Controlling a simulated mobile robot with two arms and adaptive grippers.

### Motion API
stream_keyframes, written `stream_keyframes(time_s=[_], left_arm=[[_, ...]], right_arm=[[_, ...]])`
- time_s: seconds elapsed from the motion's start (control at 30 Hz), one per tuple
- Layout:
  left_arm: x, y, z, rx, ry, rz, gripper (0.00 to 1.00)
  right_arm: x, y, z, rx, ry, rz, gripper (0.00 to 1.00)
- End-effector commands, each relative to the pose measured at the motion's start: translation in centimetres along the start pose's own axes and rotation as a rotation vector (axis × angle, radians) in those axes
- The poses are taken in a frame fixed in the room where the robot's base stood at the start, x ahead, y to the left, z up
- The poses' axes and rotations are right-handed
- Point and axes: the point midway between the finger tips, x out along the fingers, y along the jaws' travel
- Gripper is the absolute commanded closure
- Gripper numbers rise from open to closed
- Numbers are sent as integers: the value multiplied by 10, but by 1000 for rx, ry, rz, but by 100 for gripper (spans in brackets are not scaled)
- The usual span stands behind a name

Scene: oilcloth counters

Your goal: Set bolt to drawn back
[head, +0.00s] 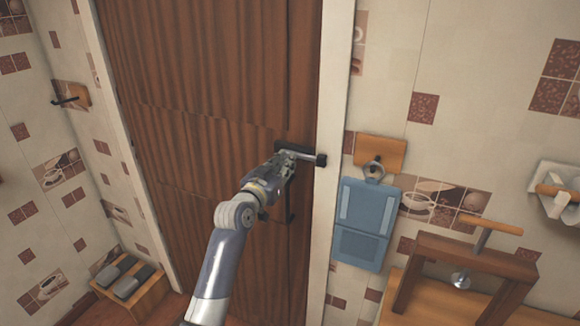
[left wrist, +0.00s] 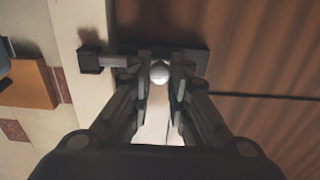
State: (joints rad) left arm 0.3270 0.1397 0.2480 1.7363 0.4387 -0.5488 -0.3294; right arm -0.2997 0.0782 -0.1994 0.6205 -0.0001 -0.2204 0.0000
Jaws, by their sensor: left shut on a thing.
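The bolt (head: 308,157) is on the brown wooden door (head: 220,90), near its right edge. Its pale rod (left wrist: 116,61) spans from the dark backplate (left wrist: 200,60) to the dark keeper block (left wrist: 90,60) on the white door frame, reaching the block. The keeper also shows in the head view (head: 321,160). My left gripper (head: 287,157) is at the bolt. In the left wrist view my left gripper (left wrist: 160,78) is shut on the bolt's round, pale knob (left wrist: 160,72), with one finger on each side. My right gripper is not in view.
A dark door handle (head: 289,208) is below the bolt. Right of the white frame (head: 333,100), a blue item (head: 363,222) hangs beneath a wooden hook plate (head: 380,152). A wooden screw frame (head: 470,252) stands lower right.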

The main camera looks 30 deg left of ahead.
Motion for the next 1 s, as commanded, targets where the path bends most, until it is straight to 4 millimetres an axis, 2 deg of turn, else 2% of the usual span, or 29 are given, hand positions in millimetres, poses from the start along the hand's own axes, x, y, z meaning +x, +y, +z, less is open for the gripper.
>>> stream_keyframes(time_s=[0.03,0.2,0.57,0.6,0.67,1.0], left_arm=[[0,-10,3,8,-1,-4,100],[0,-28,1,4,-1,-3,100],[0,-32,-1,3,-1,-4,100],[0,-33,-1,3,-1,-5,76],[0,-33,-1,3,-1,-5,63],[-1,-31,-1,2,0,-2,61]], right_arm=[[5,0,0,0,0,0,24],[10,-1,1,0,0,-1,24],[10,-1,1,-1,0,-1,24],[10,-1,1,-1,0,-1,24],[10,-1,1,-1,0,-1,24],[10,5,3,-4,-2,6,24]])
